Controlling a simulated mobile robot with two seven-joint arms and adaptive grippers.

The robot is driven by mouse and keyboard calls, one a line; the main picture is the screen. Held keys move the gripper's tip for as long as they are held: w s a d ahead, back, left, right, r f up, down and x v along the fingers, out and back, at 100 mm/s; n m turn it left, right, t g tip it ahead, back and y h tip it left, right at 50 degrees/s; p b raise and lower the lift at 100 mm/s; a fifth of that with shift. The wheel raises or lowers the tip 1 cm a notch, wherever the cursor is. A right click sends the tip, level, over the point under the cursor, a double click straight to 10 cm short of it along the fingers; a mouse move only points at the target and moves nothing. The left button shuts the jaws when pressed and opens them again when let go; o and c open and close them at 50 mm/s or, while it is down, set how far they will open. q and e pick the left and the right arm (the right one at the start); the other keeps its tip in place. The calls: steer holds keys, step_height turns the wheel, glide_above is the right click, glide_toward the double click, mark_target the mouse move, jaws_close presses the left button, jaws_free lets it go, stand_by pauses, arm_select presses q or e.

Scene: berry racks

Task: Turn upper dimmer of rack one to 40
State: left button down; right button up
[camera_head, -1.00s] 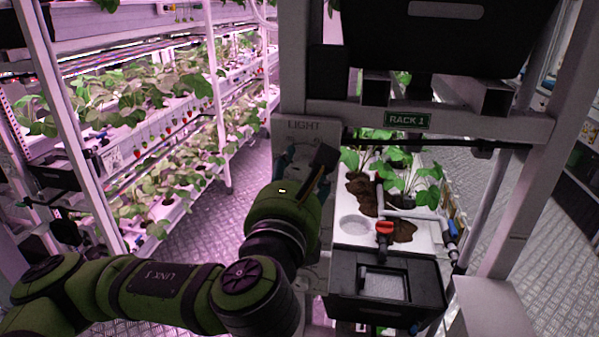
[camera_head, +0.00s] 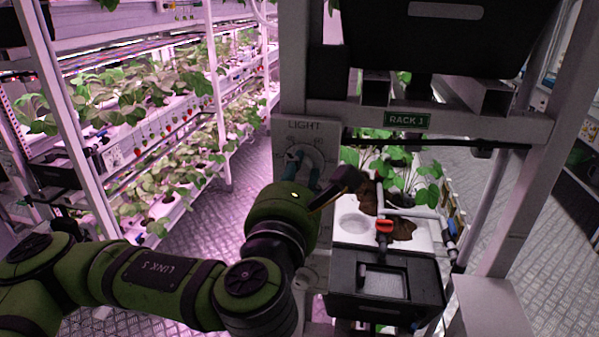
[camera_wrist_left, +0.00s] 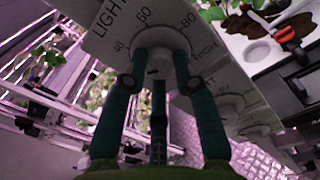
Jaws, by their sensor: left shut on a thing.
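The upper LIGHT dimmer is a round pale knob (camera_wrist_left: 157,62) on a light grey panel (camera_wrist_left: 110,40). In the left wrist view its printed scale shows 40, 60 and 80 around the knob. In the head view the left gripper (camera_head: 303,168) is at the LIGHT panel (camera_head: 306,126), left of the RACK 1 sign (camera_head: 407,120). A small dark mark shows on the knob, but I cannot tell which number it points to. The right gripper is not in view.
A second, lower dial (camera_wrist_left: 232,106) sits on the same panel. A rack upright (camera_head: 293,60) stands above the panel.

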arm_select(q)
steer(key=m, duration=0.6)
steer(key=shift+f+m, duration=0.1)
steer(key=shift+m, duration=0.2)
stand_by(0.4)
steer(key=c, duration=1)
jaws_free()
steer(key=shift+w, duration=0.1)
step_height(320, 180, up, 10)
